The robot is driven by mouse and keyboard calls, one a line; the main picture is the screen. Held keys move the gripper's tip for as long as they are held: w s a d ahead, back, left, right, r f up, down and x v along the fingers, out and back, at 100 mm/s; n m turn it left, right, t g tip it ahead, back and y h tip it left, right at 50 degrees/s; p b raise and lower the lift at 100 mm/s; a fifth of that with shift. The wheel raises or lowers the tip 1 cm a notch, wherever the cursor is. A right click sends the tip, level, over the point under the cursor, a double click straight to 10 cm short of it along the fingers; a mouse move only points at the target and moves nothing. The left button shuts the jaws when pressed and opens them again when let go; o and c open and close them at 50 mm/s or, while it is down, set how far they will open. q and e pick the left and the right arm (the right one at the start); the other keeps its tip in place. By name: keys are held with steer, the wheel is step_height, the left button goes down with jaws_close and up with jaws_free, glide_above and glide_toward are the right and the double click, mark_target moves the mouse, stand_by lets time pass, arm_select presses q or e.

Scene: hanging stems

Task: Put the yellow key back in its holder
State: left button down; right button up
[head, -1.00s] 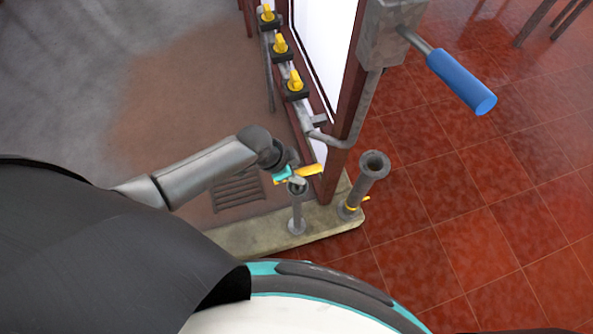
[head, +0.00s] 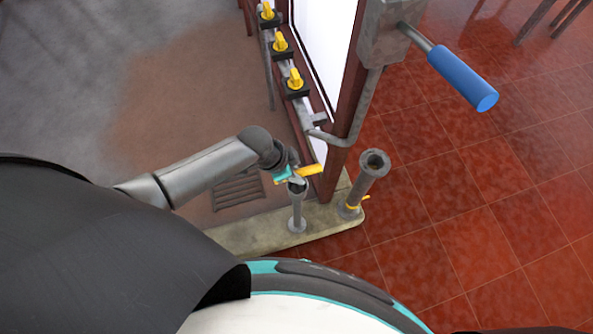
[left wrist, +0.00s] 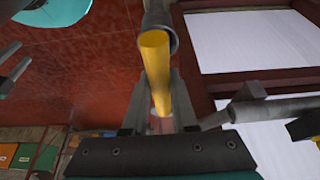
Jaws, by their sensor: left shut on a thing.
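The yellow key (head: 312,170) is a yellow rod, held roughly level in the jaws of my left gripper (head: 289,177), its free end pointing right. In the left wrist view the key (left wrist: 156,70) runs up from between the fingers (left wrist: 160,112), and its far end overlaps the mouth of a grey tube (left wrist: 160,18). I cannot tell from that view whether it is inside. In the head view the key's end is apart from the taller grey post with a flared open top (head: 375,162). A shorter grey post (head: 298,210) stands just below the gripper. My right gripper is out of view.
Both posts stand on a pale stone slab (head: 255,238). A dark red frame post (head: 340,150) rises close behind the key. Several yellow-handled valves (head: 294,80) line the frame. A blue handle (head: 462,78) juts out at upper right. Red tiled floor (head: 470,210) is open at right.

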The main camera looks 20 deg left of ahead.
arm_select(q)
steer(key=shift+c, duration=1.2)
jaws_free()
steer(key=shift+f, duration=0.1)
step_height(320, 180, up, 9)
steer(key=p, duration=0.8)
steer(key=shift+f+p, duration=0.15)
steer(key=shift+p, duration=0.25)
steer(key=shift+f, duration=0.15)
